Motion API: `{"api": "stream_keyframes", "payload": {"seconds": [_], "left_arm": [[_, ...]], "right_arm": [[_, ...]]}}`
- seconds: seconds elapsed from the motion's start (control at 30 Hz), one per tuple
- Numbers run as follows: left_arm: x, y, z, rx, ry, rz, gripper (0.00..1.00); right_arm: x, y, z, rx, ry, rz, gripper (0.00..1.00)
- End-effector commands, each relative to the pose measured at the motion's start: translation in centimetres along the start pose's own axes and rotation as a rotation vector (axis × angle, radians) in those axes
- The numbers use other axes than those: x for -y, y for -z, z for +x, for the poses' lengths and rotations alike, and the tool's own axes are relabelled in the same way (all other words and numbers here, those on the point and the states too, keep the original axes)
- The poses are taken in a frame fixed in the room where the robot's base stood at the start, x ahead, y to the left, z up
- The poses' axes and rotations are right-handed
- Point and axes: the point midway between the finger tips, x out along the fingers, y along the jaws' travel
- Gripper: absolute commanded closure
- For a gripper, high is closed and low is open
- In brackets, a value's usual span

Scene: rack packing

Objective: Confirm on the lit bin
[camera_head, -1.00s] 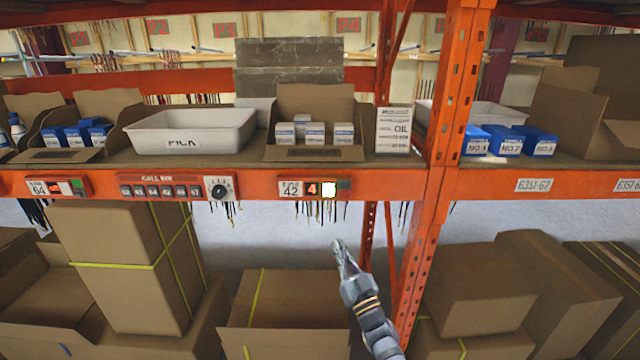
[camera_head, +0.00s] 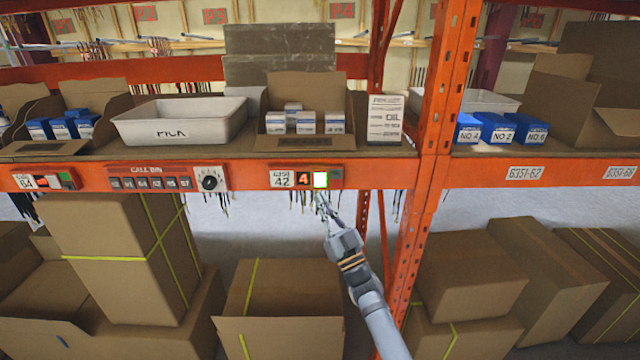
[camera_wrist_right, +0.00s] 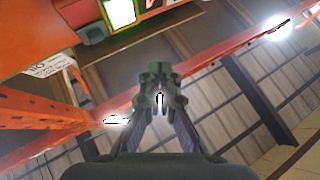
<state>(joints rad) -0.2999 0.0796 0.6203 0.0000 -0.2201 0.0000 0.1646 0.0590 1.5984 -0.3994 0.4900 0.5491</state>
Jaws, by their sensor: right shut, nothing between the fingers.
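The lit bin's module is the label panel marked 42 (camera_head: 283,180) on the orange shelf beam, with a red digit display showing 4 (camera_head: 303,179) and a bright green-white lit button (camera_head: 320,179). The lit button also shows at the top of the right wrist view (camera_wrist_right: 119,12). Above it stands an open cardboard bin (camera_head: 310,143) with small white-and-blue boxes. My right gripper (camera_head: 321,200) is shut and empty, with its tips just below the lit button; I cannot tell whether they touch the panel. In the right wrist view its fingers (camera_wrist_right: 160,75) meet at the tips. My left gripper is not in view.
Left on the beam are a call panel with a dial (camera_head: 210,179) and another module marked 64 (camera_head: 42,181). An orange upright (camera_head: 440,130) stands right of my arm. Dark cables hang below the beam. Cardboard boxes (camera_head: 280,290) fill the lower level.

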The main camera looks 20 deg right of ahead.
Motion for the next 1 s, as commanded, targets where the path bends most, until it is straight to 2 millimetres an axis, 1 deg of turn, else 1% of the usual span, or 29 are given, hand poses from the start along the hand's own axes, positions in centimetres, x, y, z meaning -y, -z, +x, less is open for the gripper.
{"api": "stream_keyframes", "payload": {"seconds": [0.03,0.2,0.3,0.5,1.0], "left_arm": [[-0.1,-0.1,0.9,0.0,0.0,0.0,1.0],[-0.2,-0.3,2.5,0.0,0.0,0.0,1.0],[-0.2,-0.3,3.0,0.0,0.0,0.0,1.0],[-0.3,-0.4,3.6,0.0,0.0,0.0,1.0],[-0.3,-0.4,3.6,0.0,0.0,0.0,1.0]], "right_arm": [[-0.4,-0.7,0.3,-0.003,0.001,-0.003,1.0],[-1.7,-2.0,2.1,-0.002,-0.001,-0.002,1.0],[-2.4,-2.6,3.1,-0.001,-0.001,-0.002,1.0],[-3.2,-3.3,4.3,-0.001,0.0,-0.001,1.0],[-3.4,-3.4,4.6,0.0,0.0,0.0,1.0]]}}
